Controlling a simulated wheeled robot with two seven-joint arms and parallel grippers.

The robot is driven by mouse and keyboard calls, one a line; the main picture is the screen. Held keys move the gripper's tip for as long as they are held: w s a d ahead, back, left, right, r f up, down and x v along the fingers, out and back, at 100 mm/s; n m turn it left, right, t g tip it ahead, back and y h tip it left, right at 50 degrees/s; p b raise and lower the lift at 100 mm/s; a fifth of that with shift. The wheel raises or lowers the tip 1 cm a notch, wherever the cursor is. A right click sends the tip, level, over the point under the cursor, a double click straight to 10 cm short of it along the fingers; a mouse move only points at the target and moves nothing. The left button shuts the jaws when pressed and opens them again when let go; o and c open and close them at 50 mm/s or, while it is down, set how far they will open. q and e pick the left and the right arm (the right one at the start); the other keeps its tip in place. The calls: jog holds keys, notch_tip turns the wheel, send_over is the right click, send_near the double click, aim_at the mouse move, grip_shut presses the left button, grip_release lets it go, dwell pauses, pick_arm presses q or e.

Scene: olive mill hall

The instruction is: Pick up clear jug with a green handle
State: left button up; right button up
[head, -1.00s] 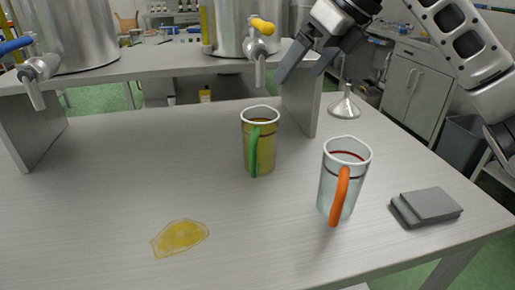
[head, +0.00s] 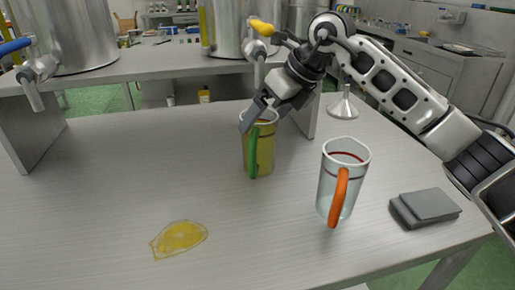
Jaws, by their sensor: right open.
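The clear jug with a green handle (head: 263,158) stands upright on the grey table, holding yellowish liquid. Its handle faces the front. My right gripper (head: 266,108) is open at the jug's top and hides part of its rim. One finger shows in front of the rim's left side; I cannot tell whether it touches the jug or reaches inside. My left gripper is not in view.
A clear jug with an orange handle (head: 345,178) stands to the right and nearer. Grey cloths or pads (head: 426,206) lie at the right, a metal funnel (head: 343,108) behind. A yellow puddle (head: 180,237) lies front left. Steel tanks with taps (head: 70,35) stand on a raised shelf (head: 150,62).

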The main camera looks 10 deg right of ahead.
jog(key=c, duration=1.7)
jog(key=shift+r, duration=0.1)
jog(key=c, duration=0.4)
jog(key=shift+o, duration=0.2)
jog(key=shift+r, duration=0.15)
